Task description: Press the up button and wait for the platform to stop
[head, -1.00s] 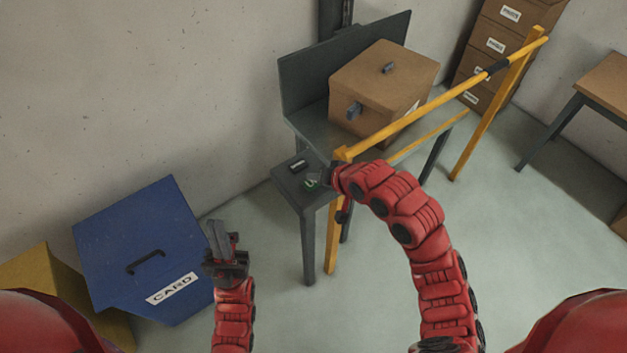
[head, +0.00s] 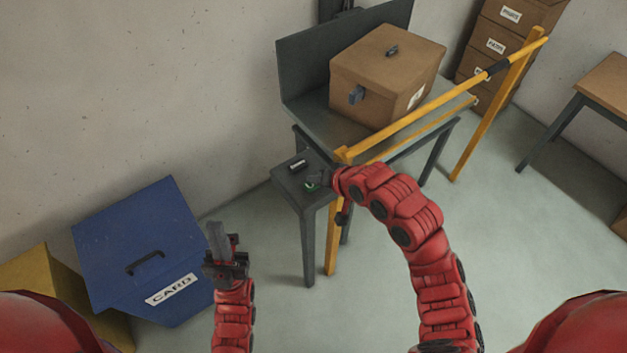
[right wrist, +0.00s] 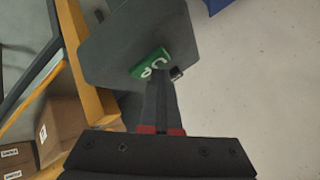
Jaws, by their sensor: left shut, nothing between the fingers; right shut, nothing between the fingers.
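The green up button (head: 312,186) is on the small grey stand (head: 300,204) left of the yellow rail. In the right wrist view the button (right wrist: 150,63) shows white letters, partly hidden. My right gripper (head: 322,178) is shut and empty, with its fingertips (right wrist: 160,80) at the button's near edge; I cannot tell whether they touch it. The grey platform (head: 318,112) with its back panel stands behind the rail and carries a closed brown box (head: 372,82). My left gripper (head: 216,234) is shut and empty, held near the blue bin.
The yellow rail (head: 440,101) runs in front of the platform. A blue bin (head: 135,235) marked CARD stands at left beside a yellow one (head: 40,285). A brown drawer cabinet (head: 500,45) and a table (head: 605,85) are at right. The floor between is clear.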

